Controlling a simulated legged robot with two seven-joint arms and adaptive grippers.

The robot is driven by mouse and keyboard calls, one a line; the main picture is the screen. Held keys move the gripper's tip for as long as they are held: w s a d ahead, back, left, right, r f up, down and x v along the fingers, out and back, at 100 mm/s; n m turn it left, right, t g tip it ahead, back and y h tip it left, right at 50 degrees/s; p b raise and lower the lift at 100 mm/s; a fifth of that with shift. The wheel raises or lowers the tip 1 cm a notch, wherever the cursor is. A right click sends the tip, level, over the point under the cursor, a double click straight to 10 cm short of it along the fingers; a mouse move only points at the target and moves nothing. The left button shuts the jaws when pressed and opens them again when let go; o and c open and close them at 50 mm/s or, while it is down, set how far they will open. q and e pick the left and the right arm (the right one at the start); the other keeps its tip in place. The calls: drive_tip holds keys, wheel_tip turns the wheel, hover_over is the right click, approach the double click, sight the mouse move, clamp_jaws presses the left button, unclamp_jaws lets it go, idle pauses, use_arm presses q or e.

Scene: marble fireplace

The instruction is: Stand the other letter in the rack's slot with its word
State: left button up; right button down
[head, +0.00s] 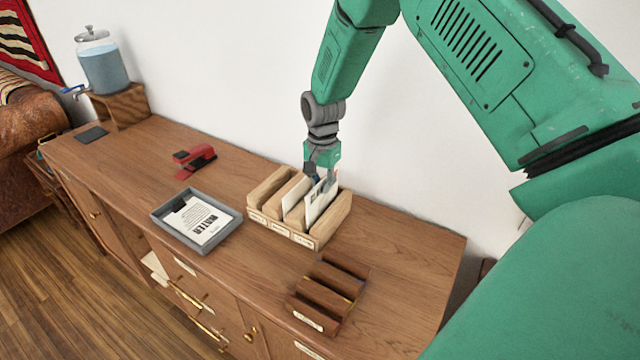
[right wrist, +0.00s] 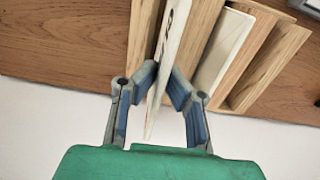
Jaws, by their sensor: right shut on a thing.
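The light wooden rack (head: 320,237) stands on the sideboard, with several upright dividers and small labels on its front; the label words are too small to read. My right gripper (head: 321,180) is above it, shut on a white letter (head: 316,203). In the right wrist view the fingers (right wrist: 163,75) pinch this letter (right wrist: 172,42), which shows dark print and stands between two dividers at the rack's right-hand slot. Whether its lower edge touches the slot floor is hidden. Another letter (head: 291,196) stands in the slot to its left. My left gripper is out of view.
A grey tray (head: 164,229) holding a printed sheet (head: 203,220) lies left of the rack. A dark wooden slotted holder (head: 325,297) is in front of the rack. The wall is close behind.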

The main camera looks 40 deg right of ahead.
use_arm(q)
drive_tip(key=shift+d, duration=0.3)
use_arm(e)
drive_tip(key=shift+d+f, duration=0.25)
drive_tip(key=shift+d, duration=0.15)
drive_tip(key=shift+a+f, duration=0.1)
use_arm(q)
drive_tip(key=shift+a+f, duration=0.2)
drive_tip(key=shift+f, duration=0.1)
use_arm(e)
drive_tip(key=shift+a+f, duration=0.25)
drive_tip(key=shift+f, duration=0.15)
drive_tip(key=shift+f+b, duration=0.55)
drive_tip(key=shift+f, duration=0.25)
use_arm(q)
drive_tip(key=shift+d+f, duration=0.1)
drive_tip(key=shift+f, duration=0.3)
use_arm(e)
drive_tip(key=shift+f, duration=0.3)
drive_tip(key=shift+a, duration=0.1)
drive_tip(key=c, duration=1.6)
unclamp_jaws()
